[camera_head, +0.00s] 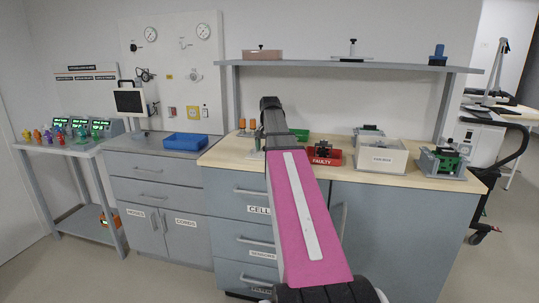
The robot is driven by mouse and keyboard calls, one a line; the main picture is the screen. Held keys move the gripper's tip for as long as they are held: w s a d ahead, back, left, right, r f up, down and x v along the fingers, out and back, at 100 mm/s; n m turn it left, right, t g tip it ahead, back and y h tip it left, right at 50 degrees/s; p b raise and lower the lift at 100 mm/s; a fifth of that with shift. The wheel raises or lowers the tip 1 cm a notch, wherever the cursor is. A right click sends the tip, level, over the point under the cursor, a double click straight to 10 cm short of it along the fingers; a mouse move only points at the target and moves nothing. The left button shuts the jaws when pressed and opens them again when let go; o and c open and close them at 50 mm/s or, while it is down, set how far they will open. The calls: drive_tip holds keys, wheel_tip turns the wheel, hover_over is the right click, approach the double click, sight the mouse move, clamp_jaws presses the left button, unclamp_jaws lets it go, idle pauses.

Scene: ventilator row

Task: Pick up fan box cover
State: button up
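A white box (379,160) with a small, hard-to-read label stands on the wooden worktop right of centre. A flat light plate with a dark upright handle (352,52) lies on the shelf above. A tan lid-like block with a small knob (262,54) sits at the shelf's left end. I cannot tell for sure which of these is the fan box cover. My pink arm reaches forward over the worktop, and its dark end (270,104) is raised in front of the wall below the shelf. The fingers cannot be made out, and nothing is seen held.
A red bin marked FAULTY (322,156) and a partly hidden green bin (300,135) are near my arm. A grey-green device (441,161) stands at the worktop's right end. The grey shelf (400,66) overhangs the worktop. A blue tray (185,141) sits on the left counter.

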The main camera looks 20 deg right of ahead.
drive_tip(key=shift+f, duration=0.1)
drive_tip(key=c, duration=1.1)
